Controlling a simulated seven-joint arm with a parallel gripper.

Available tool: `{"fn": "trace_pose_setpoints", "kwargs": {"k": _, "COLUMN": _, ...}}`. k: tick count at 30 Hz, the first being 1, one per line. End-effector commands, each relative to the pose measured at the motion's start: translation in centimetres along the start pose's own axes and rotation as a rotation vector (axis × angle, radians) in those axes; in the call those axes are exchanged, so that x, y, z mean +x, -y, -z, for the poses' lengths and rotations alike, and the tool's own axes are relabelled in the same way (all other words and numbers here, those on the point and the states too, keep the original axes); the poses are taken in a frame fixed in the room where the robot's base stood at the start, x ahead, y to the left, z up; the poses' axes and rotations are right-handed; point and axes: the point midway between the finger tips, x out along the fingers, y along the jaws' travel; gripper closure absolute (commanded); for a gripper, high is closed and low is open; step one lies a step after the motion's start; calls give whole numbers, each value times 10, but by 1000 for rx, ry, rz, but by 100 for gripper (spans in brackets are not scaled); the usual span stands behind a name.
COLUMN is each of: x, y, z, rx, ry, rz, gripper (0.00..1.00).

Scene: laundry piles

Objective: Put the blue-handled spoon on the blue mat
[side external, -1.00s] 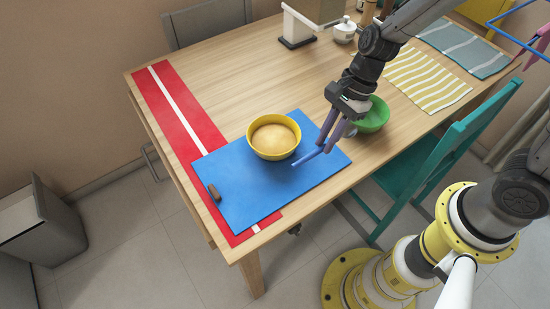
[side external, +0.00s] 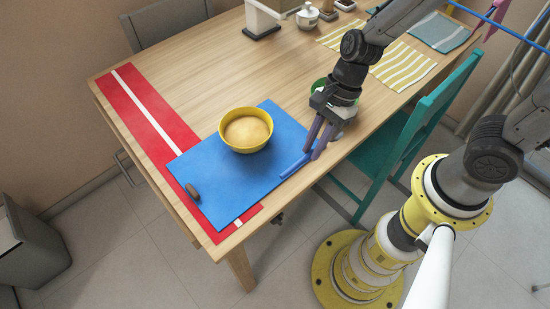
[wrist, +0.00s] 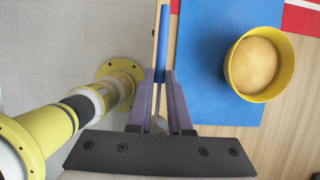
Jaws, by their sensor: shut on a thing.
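The blue mat (side external: 225,180) lies flat near the left end of the table. My gripper (side external: 315,148), with purple fingers, is at the mat's right corner, and it also shows in the wrist view (wrist: 160,90). It is shut on the blue-handled spoon (wrist: 162,48). The blue handle (side external: 294,166) points left along the mat's near right edge in the side view. In the wrist view the handle runs beside the mat's edge, with the silver bowl end (wrist: 158,124) between the fingers. I cannot tell whether the handle touches the mat.
A yellow bowl (side external: 246,130) with tan contents stands on the mat, near my gripper. A small dark brown object (side external: 193,192) lies at the mat's left edge. A red runner (side external: 140,115) with a white stripe passes under the mat. A green bowl (side external: 319,84) is partly hidden behind my gripper.

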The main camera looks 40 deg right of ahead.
Motion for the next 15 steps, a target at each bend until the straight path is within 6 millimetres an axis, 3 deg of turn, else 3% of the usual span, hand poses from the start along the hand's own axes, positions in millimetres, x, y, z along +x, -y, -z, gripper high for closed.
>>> {"fn": "trace_pose_setpoints", "kwargs": {"k": 6, "x": 38, "y": 36, "z": -7, "rx": 2, "ry": -2, "rz": -5, "gripper": 100}}
{"fn": "trace_pose_setpoints", "kwargs": {"k": 15, "x": 73, "y": 61, "z": -8, "rx": -1, "ry": 0, "rz": -1, "gripper": 100}}
